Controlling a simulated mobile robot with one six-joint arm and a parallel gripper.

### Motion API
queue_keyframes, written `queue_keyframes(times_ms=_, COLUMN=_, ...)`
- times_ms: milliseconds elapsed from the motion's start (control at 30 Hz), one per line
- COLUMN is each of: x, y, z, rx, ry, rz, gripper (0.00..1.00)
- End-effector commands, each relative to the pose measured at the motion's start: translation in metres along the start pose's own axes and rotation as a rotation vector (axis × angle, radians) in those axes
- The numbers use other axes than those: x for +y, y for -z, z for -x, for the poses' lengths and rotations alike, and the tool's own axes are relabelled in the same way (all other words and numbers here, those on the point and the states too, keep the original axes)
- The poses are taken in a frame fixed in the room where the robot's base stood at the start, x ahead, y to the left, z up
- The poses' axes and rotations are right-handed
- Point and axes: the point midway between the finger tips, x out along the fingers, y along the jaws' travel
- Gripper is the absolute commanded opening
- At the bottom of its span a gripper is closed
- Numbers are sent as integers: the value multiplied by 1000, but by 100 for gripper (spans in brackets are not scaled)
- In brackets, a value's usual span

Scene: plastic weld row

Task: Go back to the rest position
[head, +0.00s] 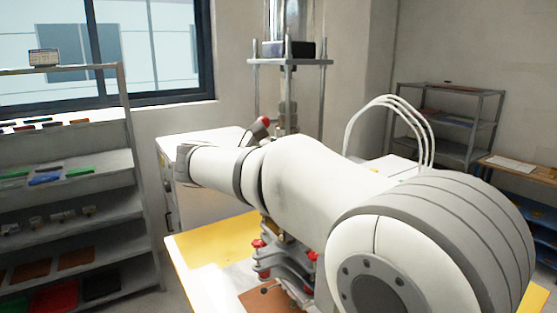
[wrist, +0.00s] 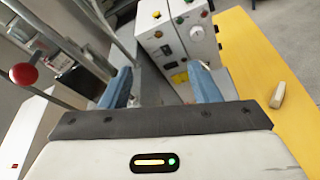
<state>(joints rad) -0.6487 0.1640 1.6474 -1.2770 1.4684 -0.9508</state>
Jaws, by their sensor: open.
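My gripper (wrist: 163,88) shows in the wrist view with its two blue fingers spread apart and nothing between them. Beyond the fingers stands a white machine cabinet (wrist: 178,35) with buttons and a round gauge. In the head view my white arm stretches from the lower right toward the left, above the yellow table (head: 212,240). The gripper itself cannot be made out in the head view.
A clamp fixture with red knobs (head: 285,265) stands on the table under my arm. A shelf with coloured plates (head: 75,180) stands at the left, another rack (head: 445,120) at the back right. A small beige block (wrist: 278,94) lies on the yellow surface in the wrist view.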

Motion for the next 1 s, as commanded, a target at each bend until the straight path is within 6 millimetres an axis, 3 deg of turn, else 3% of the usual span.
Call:
queue_keyframes(times_ms=167, x=-73, y=3, z=-39, rx=160, ry=156, rz=-205, gripper=56)
queue_keyframes(times_ms=300, x=-161, y=18, z=-59, rx=322, ry=362, rz=-505, gripper=56)
queue_keyframes(times_ms=500, x=-280, y=58, z=-49, rx=491, ry=733, rz=-1083, gripper=56)
queue_keyframes(times_ms=600, x=-319, y=79, z=-35, rx=524, ry=899, rz=-1358, gripper=56)
queue_keyframes(times_ms=800, x=-354, y=104, z=-17, rx=532, ry=1108, rz=-1711, gripper=56)
queue_keyframes(times_ms=1000, x=-358, y=110, z=-13, rx=530, ry=1145, rz=-1775, gripper=56)
